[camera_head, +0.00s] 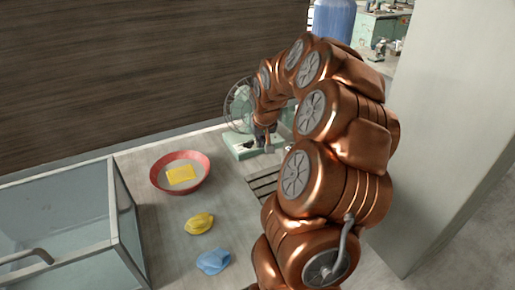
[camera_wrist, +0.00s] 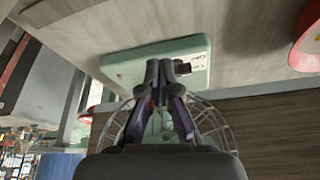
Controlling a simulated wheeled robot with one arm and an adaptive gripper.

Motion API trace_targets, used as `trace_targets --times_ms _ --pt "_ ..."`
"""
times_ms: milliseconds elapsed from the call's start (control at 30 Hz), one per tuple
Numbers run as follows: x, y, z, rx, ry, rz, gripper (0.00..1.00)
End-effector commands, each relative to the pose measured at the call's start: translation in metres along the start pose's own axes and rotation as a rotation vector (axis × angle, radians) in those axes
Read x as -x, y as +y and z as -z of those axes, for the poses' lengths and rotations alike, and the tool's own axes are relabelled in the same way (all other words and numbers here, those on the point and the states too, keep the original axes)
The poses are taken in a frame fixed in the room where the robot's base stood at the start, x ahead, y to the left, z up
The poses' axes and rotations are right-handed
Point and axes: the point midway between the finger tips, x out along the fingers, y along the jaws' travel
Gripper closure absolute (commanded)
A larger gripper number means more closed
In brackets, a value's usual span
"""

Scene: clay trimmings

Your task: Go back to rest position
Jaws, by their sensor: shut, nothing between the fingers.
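My gripper (camera_wrist: 165,68) is shut and empty in the wrist view, its fingertips together in front of a pale green fan base. In the head view my copper-coloured arm arches up from the lower right and reaches toward the back of the counter. There my gripper (camera_head: 267,143) points down at the fan (camera_head: 240,149), partly covering it. In the wrist view the fan base (camera_wrist: 119,68) has a white label, and the wire cage shows behind the fingers. I cannot tell whether the fingertips touch the fan.
A red bowl (camera_head: 156,181) holding a yellow square stands left of the fan. A yellow lump (camera_head: 199,223) and a blue lump (camera_head: 213,262) lie in front of it. A glass-walled tank (camera_head: 125,215) is at left, a pale pillar (camera_head: 455,140) at right. Dark slots mark the counter beside my arm.

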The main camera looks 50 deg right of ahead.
Motion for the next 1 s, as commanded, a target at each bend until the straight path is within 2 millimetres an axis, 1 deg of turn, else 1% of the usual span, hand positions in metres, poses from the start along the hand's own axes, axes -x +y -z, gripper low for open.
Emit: trace_targets --times_ms 100,200,400,533,767,867,967,1000 --pt "0.019 0.001 0.000 0.000 0.003 0.002 1.00" --pt "0.032 0.002 -0.001 0.002 0.000 0.001 1.00" --pt "0.054 0.004 0.001 0.002 0.000 0.001 1.00" --pt "0.059 0.005 0.000 0.001 -0.003 0.001 1.00" --pt "0.060 0.004 -0.001 0.003 -0.006 0.001 1.00" --pt "0.064 -0.006 -0.005 0.021 -0.013 0.008 1.00" --pt "0.074 -0.034 -0.021 0.074 -0.040 0.026 1.00" --pt "0.081 -0.049 -0.031 0.105 -0.056 0.036 1.00"
